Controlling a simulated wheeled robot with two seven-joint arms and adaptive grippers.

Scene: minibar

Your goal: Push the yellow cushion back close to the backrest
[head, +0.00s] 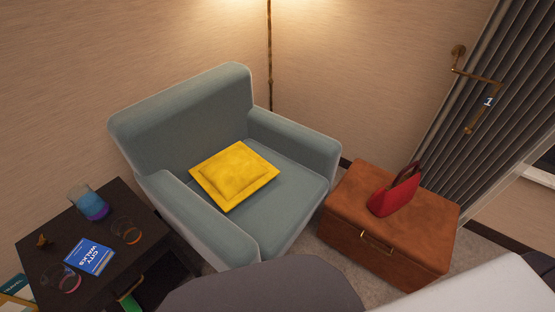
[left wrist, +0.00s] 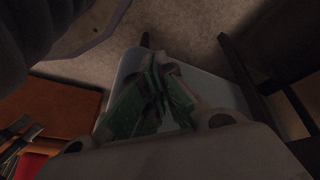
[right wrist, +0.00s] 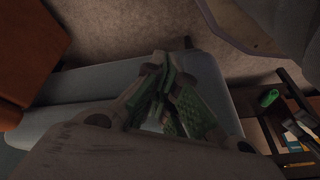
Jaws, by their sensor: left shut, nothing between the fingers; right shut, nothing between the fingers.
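The yellow cushion (head: 234,175) lies flat on the seat (head: 272,205) of the grey-blue armchair, between the two armrests. Its rear edge faces the backrest (head: 185,118); the exact gap is hard to judge. Neither gripper shows in the head view. My left gripper (left wrist: 158,72) is shut and empty in the left wrist view, with part of the armchair (left wrist: 215,92) behind it. My right gripper (right wrist: 160,62) is shut and empty in the right wrist view, also in front of the armchair (right wrist: 95,83). The cushion does not show in either wrist view.
A brown leather chest (head: 345,225) with a red handbag (head: 395,192) stands right of the armchair. A dark side table (head: 135,250) at left holds a blue cup (head: 88,203), a book (head: 88,257) and glasses. A thin lamp pole (head: 270,60) stands behind.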

